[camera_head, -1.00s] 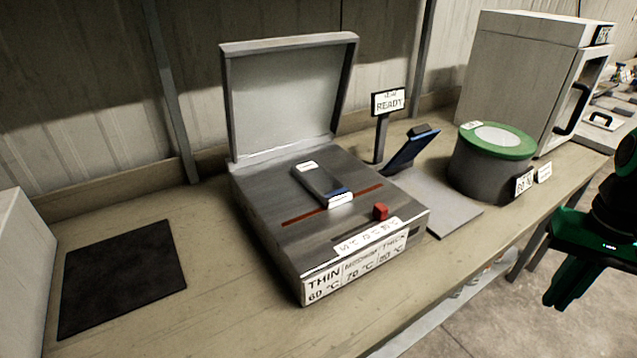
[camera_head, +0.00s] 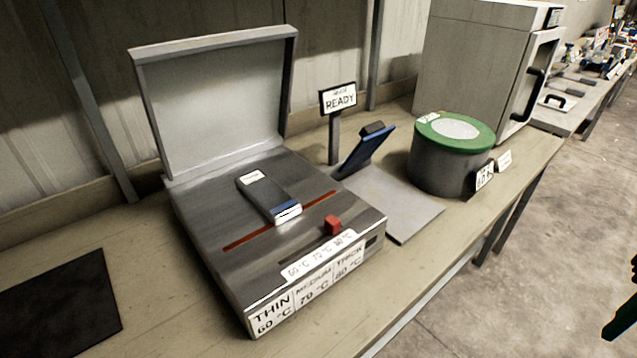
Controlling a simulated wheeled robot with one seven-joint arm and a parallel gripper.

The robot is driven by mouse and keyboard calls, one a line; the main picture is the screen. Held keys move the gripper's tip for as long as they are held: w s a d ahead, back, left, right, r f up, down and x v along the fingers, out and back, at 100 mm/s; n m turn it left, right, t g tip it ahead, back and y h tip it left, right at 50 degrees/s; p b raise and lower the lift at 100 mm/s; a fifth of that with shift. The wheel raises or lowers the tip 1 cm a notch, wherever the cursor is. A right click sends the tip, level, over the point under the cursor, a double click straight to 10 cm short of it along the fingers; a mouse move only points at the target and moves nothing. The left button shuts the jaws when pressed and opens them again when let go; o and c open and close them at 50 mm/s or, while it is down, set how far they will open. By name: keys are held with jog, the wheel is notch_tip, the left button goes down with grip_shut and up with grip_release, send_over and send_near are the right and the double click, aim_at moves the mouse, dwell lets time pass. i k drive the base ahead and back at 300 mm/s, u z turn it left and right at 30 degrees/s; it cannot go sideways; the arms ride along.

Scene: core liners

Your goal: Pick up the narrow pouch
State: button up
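A narrow dark grey pouch (camera_head: 262,195) with a white label at its far end and a blue and white near end lies flat on the grey top plate of an open-lidded machine (camera_head: 215,215), across its red strip. A second slim item, dark blue (camera_head: 364,150) with a black top, stands tilted on a grey plate to the right. I cannot tell for certain which of the two the task names. My gripper (camera_head: 624,318) shows only as a dark green part at the right edge, far from both items. Its fingertips are mostly cut off.
A red slider (camera_head: 332,225) and temperature labels are on the machine's front. A READY sign (camera_head: 338,98) stands behind it. A green-lidded round pot (camera_head: 452,152) and a grey oven-like cabinet (camera_head: 478,65) are to the right. A black mat (camera_head: 60,310) lies at left.

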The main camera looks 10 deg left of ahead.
aim_at(276, 204)
jog(key=z, duration=0.15)
jog(key=k, duration=1.6)
jog(key=u, duration=1.1)
jog(key=i, duration=1)
jog(key=z, duration=0.05)
